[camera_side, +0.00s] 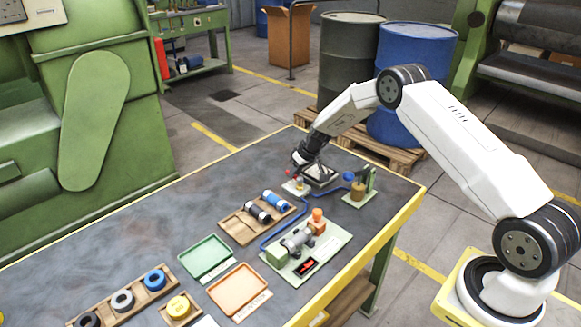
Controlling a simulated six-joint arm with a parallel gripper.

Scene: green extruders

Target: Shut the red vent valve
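A small valve fitting (298,186) with a brass-coloured body stands on a pale plate near the far edge of the table. A small red part (287,173) shows at its upper left, probably the vent valve's handle. Its angle is too small to read. My gripper (303,173) is low over the table, pointing down right beside this fitting. The gripper covers part of the fitting, and I cannot tell whether it touches the red part. Its fingers are too small and dark to show whether they are open or shut.
A blue hose (269,236) runs from the fitting to a pump unit (297,240) on a pale green board. A brass pot fixture (358,190) with a blue knob stands to the right. Wooden racks, a green tray (206,259) and an orange tray (239,291) lie nearer.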

